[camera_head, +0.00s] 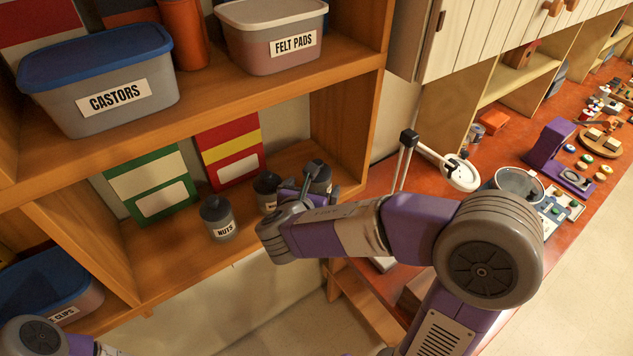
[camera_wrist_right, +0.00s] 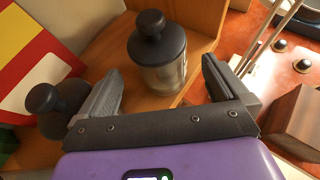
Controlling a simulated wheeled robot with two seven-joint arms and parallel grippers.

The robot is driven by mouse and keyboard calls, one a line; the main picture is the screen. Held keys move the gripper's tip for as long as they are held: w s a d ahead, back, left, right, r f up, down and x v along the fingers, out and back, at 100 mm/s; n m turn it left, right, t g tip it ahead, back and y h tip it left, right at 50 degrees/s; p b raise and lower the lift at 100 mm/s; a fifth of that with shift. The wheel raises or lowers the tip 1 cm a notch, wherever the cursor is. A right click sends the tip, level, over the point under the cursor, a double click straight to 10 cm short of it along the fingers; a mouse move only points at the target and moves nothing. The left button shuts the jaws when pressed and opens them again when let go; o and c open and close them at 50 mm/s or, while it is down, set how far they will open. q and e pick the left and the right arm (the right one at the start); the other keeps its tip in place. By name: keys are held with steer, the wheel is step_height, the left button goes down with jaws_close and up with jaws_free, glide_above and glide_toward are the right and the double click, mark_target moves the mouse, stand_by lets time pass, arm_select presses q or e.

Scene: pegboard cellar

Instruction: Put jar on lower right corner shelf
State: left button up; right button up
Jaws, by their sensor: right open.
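A glass jar with a dark knobbed lid (camera_wrist_right: 158,65) stands upright on the wooden shelf (camera_head: 160,270), near its right side wall. In the head view this jar (camera_head: 319,172) is partly hidden behind my right gripper (camera_head: 308,190). In the right wrist view my right gripper (camera_wrist_right: 163,88) is open, with the jar ahead between its fingers; I cannot tell whether they touch it. A second dark-lidded jar (camera_head: 266,184) stands to the left, also seen outside the left finger (camera_wrist_right: 48,105). A jar labelled NUTS (camera_head: 219,218) stands further left. My left gripper is out of view.
Red-yellow (camera_head: 231,150) and green (camera_head: 152,187) binders stand behind the jars. The CASTORS bin (camera_head: 100,80) and FELT PADS bin (camera_head: 272,35) are on the shelf above. A red workbench (camera_head: 400,180) with a white lamp (camera_head: 462,172) lies to the right.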

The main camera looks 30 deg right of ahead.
steer(key=v, duration=0.7)
steer(key=shift+s+f, duration=0.1)
steer(key=shift+f, duration=0.05)
